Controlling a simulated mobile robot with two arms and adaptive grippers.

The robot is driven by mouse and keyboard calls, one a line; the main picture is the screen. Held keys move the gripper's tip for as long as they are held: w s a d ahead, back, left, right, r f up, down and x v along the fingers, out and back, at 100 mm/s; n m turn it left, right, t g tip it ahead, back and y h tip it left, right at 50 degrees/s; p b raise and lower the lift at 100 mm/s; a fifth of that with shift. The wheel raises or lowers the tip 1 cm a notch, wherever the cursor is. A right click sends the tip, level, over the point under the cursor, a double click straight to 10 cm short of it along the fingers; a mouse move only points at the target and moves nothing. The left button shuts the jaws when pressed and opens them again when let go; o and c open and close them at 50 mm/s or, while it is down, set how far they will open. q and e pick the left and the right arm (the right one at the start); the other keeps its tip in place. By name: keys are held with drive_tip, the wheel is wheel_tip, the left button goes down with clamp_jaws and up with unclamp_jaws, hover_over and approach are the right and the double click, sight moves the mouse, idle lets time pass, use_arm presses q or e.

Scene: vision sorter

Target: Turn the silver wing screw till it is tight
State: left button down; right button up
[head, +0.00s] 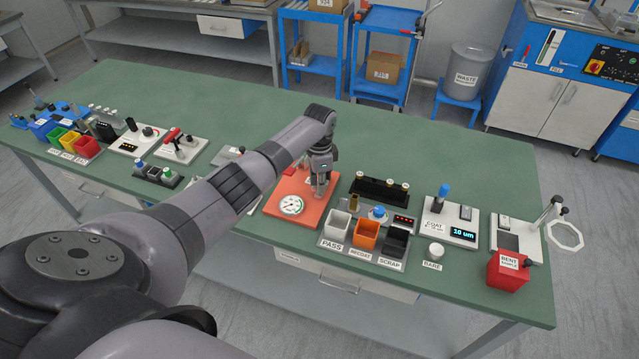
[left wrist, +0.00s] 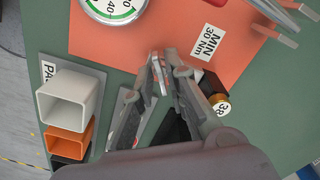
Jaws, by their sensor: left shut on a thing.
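My left gripper (head: 320,190) points down over the orange-red plate (head: 287,221) near the middle of the bench. In the left wrist view its fingers (left wrist: 161,60) are close together, shut on a small silver piece (left wrist: 160,77), which looks like the silver wing screw. The fingers hide most of it, and I cannot tell how far it is screwed in. A round white dial gauge (head: 291,205) with a green band sits on the plate; it is partly cut off in the left wrist view (left wrist: 113,5). A "MIN 30 Nm" label (left wrist: 214,42) lies beside the fingers. My right gripper is not in view.
White PASS (head: 340,222), orange RECOAT (head: 366,234) and black SCRAP (head: 393,242) bins stand right of the plate. A black rack (head: 379,192) stands behind them. A coating gauge (head: 450,221) and a red box (head: 507,270) are farther right. The back of the green bench is clear.

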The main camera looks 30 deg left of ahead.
use_arm(q)
drive_tip(key=m, duration=0.5)
drive_tip(key=shift+w+a+r+m+b, duration=0.1)
drive_tip(key=shift+w+r+m+b, duration=0.1)
drive_tip(key=shift+m+b, duration=0.15)
drive_tip(key=m, duration=0.4)
drive_tip(key=shift+m+b, duration=0.35)
drive_tip(key=shift+b, duration=0.05)
drive_tip(key=shift+w, duration=0.1)
drive_tip(key=c, duration=1.9)
unclamp_jaws()
drive_tip(key=shift+o, duration=0.5)
wheel_tip(320, 180, up, 12)
